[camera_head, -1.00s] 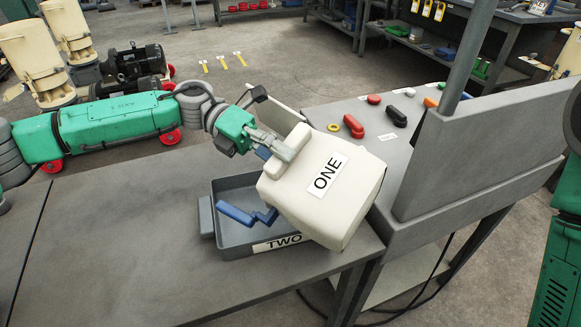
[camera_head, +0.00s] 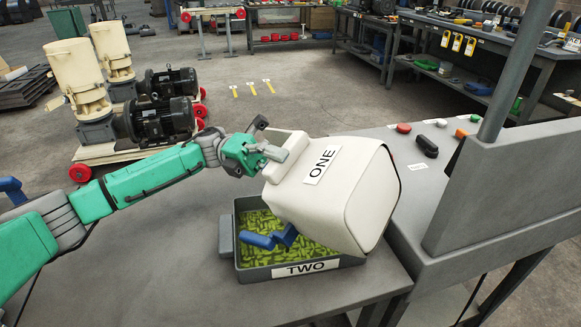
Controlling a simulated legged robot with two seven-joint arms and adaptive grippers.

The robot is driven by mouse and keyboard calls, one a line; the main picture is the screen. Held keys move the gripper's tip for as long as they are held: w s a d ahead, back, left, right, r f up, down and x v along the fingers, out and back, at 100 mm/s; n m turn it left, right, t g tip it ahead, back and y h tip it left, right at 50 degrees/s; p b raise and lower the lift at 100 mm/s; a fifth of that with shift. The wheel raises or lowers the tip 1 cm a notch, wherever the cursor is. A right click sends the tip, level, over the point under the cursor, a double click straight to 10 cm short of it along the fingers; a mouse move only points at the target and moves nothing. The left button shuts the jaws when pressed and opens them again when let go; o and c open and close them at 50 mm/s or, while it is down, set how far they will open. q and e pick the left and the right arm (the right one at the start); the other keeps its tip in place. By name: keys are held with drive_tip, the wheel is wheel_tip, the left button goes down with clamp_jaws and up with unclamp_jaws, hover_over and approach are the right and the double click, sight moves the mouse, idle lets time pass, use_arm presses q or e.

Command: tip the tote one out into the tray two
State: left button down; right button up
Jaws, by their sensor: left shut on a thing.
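The white tote labelled ONE (camera_head: 345,200) is tilted on its side above the grey tray labelled TWO (camera_head: 250,273), over the tray's right part. My left gripper (camera_head: 272,155) is shut on the tote at its upper left side. Green pellets (camera_head: 255,250) cover the tray's floor where it shows. A blue handle-like part (camera_head: 270,240) shows below the tote, over the tray; I cannot tell what it joins. The tote hides the tray's right part and its own opening. My right gripper is not in view.
The grey table (camera_head: 150,265) is clear left of the tray. A grey upright panel (camera_head: 500,190) with a post stands at the right. Behind the tote, a grey surface holds a black part (camera_head: 427,146) and a red button (camera_head: 403,128).

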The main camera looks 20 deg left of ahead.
use_arm(q)
drive_tip(key=shift+w+a+f+g+h, duration=0.15)
drive_tip(key=shift+a+h, duration=0.15)
drive_tip(key=shift+a, duration=0.15)
drive_tip(key=shift+w+a+f+g+h, duration=0.1)
drive_tip(key=shift+w+a+g+h, duration=0.05)
drive_tip(key=shift+a+h, duration=0.2)
drive_tip(key=shift+w+a+f+g+h+p, duration=0.1)
drive_tip(key=shift+w+a+f+h+p, duration=0.15)
drive_tip(key=shift+a+h+p, duration=0.35)
drive_tip(key=shift+w+a+f+g+h+p, duration=0.1)
drive_tip(key=shift+w+a+f+h+p, duration=0.2)
drive_tip(key=shift+a+p, duration=0.4)
drive_tip(key=shift+w+a+f+g+h+p, duration=0.1)
drive_tip(key=shift+w+a+f+h+p, duration=0.1)
drive_tip(key=shift+a+h+p, duration=0.5)
drive_tip(key=shift+d, duration=0.2)
idle(2.5)
